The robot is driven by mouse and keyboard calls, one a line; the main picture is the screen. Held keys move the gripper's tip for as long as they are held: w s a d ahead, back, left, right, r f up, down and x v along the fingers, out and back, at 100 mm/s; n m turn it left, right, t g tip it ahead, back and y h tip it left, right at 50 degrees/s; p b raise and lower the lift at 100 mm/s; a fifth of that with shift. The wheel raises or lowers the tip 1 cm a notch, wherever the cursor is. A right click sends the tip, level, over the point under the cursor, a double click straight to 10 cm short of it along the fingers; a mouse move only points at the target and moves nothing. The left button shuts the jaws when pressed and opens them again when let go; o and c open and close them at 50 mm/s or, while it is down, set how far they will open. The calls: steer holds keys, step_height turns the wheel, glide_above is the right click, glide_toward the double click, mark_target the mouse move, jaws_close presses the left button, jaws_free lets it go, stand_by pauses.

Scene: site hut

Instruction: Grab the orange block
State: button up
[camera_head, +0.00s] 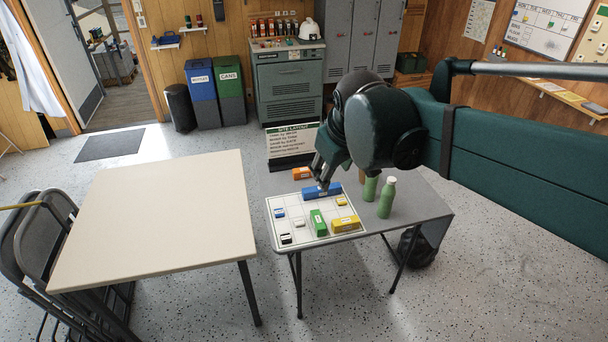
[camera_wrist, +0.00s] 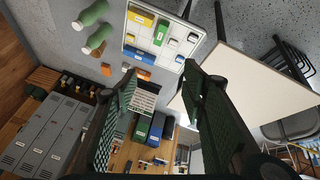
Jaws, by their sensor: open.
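The orange block (camera_head: 301,173), with a pale label, lies on the small grey table just behind the white grid board (camera_head: 268,220). My gripper (camera_head: 322,180) is in front of the arm's wrist, just right of the block and near the long blue block (camera_head: 324,191). It looks empty, and I cannot tell its exact height. In the wrist view, my gripper (camera_wrist: 160,70) has its fingers spread wide.
Green bottles (camera_head: 386,198) stand on the right of the grey table (camera_head: 420,200). Green (camera_head: 318,223) and yellow (camera_head: 345,224) blocks and several small ones sit on the board. A site layout sign (camera_head: 291,141) stands behind. The cream table (camera_head: 150,220) at left is bare.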

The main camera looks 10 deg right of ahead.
steer(key=w+d+n+g+h, duration=0.15)
steer(key=w+n, duration=0.25)
steer(key=w, duration=1.3)
steer(key=n+g+h+b, duration=0.15)
steer(key=n+g, duration=0.25)
steer(key=n, duration=0.6)
glide_above(304, 169)
steer(key=a, duration=0.3)
steer(key=shift+h, duration=0.3)
step_height(304, 169, down, 34)
steer(key=shift+s+f, duration=0.1)
steer(key=shift+f, duration=0.5)
steer(key=shift+d, duration=0.1)
steer(key=shift+x, duration=1.3)
